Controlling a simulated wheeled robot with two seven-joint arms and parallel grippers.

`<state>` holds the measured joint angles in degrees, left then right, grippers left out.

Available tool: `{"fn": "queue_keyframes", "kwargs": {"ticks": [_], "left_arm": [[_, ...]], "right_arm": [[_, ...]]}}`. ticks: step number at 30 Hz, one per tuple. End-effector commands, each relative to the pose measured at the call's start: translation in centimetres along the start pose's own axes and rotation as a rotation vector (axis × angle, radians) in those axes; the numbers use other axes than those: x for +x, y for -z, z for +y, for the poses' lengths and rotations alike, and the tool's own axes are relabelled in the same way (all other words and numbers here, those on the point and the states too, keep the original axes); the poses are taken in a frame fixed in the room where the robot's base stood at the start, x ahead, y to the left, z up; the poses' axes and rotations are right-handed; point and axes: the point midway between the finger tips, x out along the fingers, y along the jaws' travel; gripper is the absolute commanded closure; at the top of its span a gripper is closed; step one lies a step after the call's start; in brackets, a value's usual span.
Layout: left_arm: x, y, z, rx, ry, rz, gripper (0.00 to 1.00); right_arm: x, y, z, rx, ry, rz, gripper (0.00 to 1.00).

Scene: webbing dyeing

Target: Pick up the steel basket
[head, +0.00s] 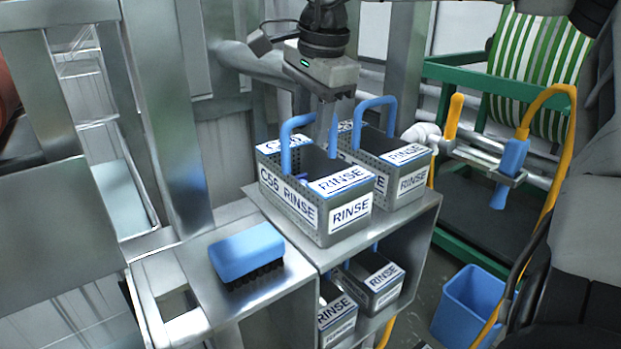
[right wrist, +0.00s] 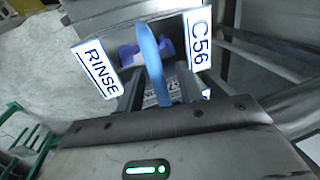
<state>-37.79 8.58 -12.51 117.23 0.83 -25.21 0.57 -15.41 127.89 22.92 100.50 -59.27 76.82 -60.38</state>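A grey perforated steel basket (head: 296,205) with a blue arched handle (head: 286,150) and white labels reading "C56 RINSE" stands upright on top of a steel shelf unit. My right gripper (head: 326,122) points down over its handle and partly hides it. In the right wrist view the blue handle (right wrist: 154,65) rises between the two fingers (right wrist: 158,92) of this gripper, which look open with gaps beside it. The basket (right wrist: 128,28) also shows beyond them, with something blue inside. My left gripper is not in view.
A second labelled basket (head: 401,165) stands close behind on the right. More baskets (head: 378,284) sit on the shelf below. A blue brush (head: 246,254) lies on the steel ledge to the left. A blue bin (head: 468,305) stands on the floor at right.

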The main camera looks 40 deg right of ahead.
Motion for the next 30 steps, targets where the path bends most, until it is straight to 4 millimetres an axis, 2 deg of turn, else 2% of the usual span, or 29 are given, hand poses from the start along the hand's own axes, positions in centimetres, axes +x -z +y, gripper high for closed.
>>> {"fn": "queue_keyframes", "kwargs": {"ticks": [4,5,8,9,30], "left_arm": [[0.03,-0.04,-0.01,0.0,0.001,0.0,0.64],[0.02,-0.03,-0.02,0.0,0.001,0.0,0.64],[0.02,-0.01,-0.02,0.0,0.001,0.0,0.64],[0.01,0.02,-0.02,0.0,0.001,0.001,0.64],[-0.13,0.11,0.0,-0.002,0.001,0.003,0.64]], "right_arm": [[0.0,0.01,0.01,0.0,0.0,0.0,0.63],[-0.01,0.01,0.0,0.0,0.0,0.0,0.69],[-0.02,0.01,0.01,0.0,0.0,0.0,0.97],[-0.03,0.01,0.0,0.001,0.0,0.0,1.0],[-0.09,0.01,-0.02,0.001,0.001,0.0,1.0]]}}
